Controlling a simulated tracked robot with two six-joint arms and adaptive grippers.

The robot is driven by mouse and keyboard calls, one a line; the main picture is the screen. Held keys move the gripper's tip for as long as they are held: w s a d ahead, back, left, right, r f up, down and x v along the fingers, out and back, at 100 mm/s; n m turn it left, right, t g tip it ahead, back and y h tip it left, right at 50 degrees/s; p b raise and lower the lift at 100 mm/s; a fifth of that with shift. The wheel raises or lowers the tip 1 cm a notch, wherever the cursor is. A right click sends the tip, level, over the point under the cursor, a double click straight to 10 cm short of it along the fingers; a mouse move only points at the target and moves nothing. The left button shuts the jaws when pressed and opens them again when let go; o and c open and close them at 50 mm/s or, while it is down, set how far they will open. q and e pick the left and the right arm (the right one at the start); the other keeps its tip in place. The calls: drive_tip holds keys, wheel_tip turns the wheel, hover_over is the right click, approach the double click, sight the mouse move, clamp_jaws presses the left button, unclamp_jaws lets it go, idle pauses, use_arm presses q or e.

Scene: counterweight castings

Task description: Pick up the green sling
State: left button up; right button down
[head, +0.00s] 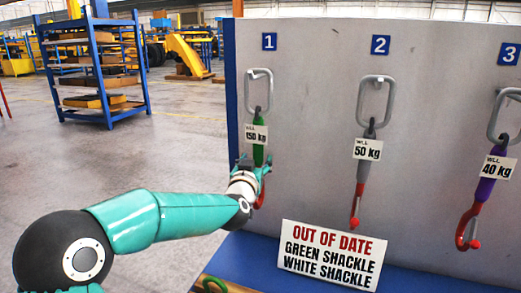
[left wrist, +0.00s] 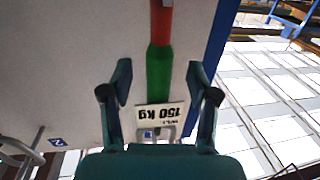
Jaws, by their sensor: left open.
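The green sling (head: 258,152) hangs from a grey metal ring (head: 259,90) under number 1 on the grey board. It carries a white tag (head: 255,134) reading 150 kg and has a red lower end, partly hidden behind my gripper in the head view. My left gripper (head: 258,168) is open at the sling's lower part. In the left wrist view the sling (left wrist: 159,75) shows between the two spread fingers of my left gripper (left wrist: 159,84), with a gap on each side. My right gripper is not in view.
A grey sling (head: 361,170) tagged 50 kg and a purple sling (head: 486,189) tagged 40 kg hang to the right. An out-of-date sign (head: 331,254) stands on the blue ledge (head: 240,258). A green shackle (head: 216,284) lies at the bottom edge. Open floor lies left.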

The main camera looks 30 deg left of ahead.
sight(257, 157)
use_arm(q)
drive_tip(key=x, duration=0.3)
drive_tip(key=shift+w+a+r+p, duration=0.1)
drive_tip(key=shift+w+p, duration=0.15)
drive_tip(key=shift+p, duration=0.15)
clamp_jaws()
drive_tip(key=shift+r, duration=0.2)
